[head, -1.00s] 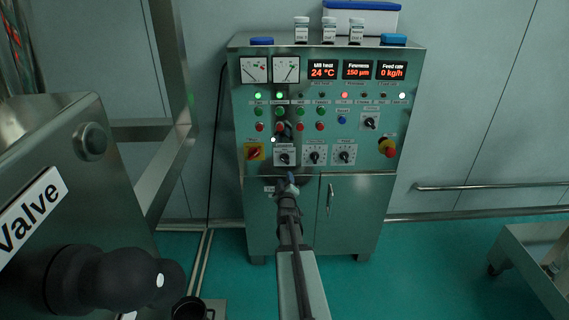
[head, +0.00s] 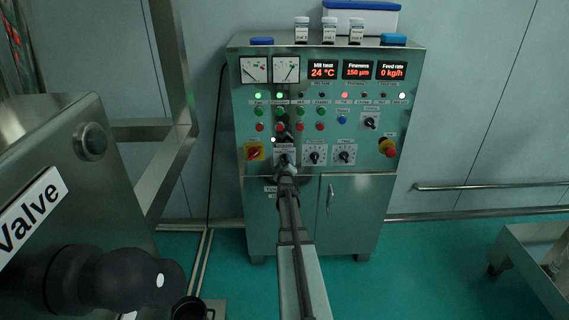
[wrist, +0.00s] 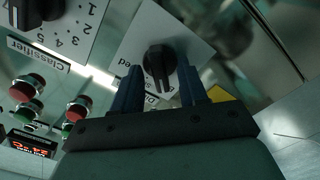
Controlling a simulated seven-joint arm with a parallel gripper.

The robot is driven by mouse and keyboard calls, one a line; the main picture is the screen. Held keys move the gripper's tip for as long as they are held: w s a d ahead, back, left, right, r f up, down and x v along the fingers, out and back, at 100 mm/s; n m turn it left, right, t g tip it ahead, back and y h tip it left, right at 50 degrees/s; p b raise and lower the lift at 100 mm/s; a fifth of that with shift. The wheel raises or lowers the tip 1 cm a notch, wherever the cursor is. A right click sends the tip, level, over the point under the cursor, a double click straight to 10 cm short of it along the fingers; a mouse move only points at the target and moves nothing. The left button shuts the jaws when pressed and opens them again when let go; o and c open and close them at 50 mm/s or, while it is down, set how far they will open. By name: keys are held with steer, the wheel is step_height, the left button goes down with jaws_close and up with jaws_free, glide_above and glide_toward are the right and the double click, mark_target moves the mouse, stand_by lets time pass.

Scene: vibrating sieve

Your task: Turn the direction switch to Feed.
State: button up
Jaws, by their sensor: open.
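The direction switch is a black rotary knob (wrist: 159,62) on a white plate, seen close up in the wrist view. The plate carries a partly hidden label ending in "eed" beside the knob. The knob's grip bar runs roughly up and down in that view; which position it marks I cannot tell. My gripper (wrist: 161,86) is open, its two blue fingers on either side of the knob's lower part, with a gap showing. Whether they touch it I cannot tell. In the head view, my gripper (head: 284,168) is at the switch plate (head: 278,152) and covers part of it.
Two numbered dials (head: 315,154) (head: 344,153) sit right of the switch. A red-and-yellow main switch (head: 255,152) is on the left, an emergency stop (head: 388,148) on the right. Push buttons (head: 280,112) are above. Cabinet doors (head: 347,210) are below.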

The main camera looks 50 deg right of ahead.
steer(key=shift+w+d, duration=0.1)
steer(key=shift+c, duration=0.3)
jaws_close()
stand_by(0.4)
steer(key=shift+d+m, duration=0.1)
steer(key=shift+m, duration=8.9)
